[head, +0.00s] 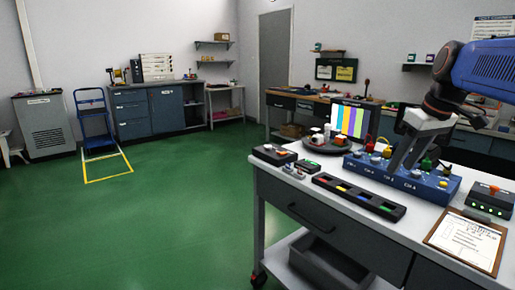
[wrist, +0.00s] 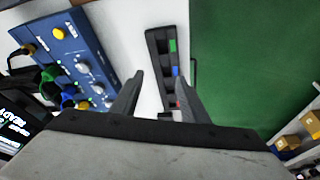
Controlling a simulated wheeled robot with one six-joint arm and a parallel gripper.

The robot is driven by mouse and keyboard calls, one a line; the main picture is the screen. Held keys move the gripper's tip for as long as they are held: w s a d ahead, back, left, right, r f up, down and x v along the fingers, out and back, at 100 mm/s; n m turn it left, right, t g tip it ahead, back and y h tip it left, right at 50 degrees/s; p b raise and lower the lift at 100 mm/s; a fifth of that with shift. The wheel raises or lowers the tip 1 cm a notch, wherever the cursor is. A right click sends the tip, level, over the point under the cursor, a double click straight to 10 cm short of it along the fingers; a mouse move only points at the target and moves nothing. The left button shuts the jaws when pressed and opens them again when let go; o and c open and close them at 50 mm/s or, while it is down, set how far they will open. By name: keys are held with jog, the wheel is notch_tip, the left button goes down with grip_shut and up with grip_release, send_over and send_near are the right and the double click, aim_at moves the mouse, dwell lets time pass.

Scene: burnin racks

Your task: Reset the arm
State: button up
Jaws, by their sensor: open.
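My arm comes in from the right of the head view, and my gripper (head: 396,166) reaches down over the bench beside the blue panel. In the wrist view my gripper (wrist: 160,92) has its two dark fingers spread apart with nothing between them. The blue panel (head: 385,181) with knobs and colored plugs stands on the white bench top (head: 300,205); it also shows at left in the wrist view (wrist: 62,45). A black strip tray (head: 358,196) with colored pieces lies in front of it and shows beyond the fingers in the wrist view (wrist: 154,50).
A clipboard (head: 465,240) and a box with green lights (head: 489,201) lie at the bench's right. A round dark tray (head: 328,148) and a screen (head: 352,121) stand behind. The green floor (head: 150,215) at left is open, with a blue cart (head: 94,122) beyond.

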jog(key=s+a+f+m, duration=0.2)
jog(key=s+a+f, duration=0.2)
jog(key=s+f, duration=0.6)
jog(key=s+a+f+m+t+h, duration=0.1)
jog(key=s+a+f, duration=0.4)
jog(key=s+f, duration=0.6)
jog(key=shift+s+f+m, duration=0.2)
jog(key=shift+f+m, duration=0.3)
jog(key=shift+f, duration=0.25)
jog(key=shift+o, duration=0.4)
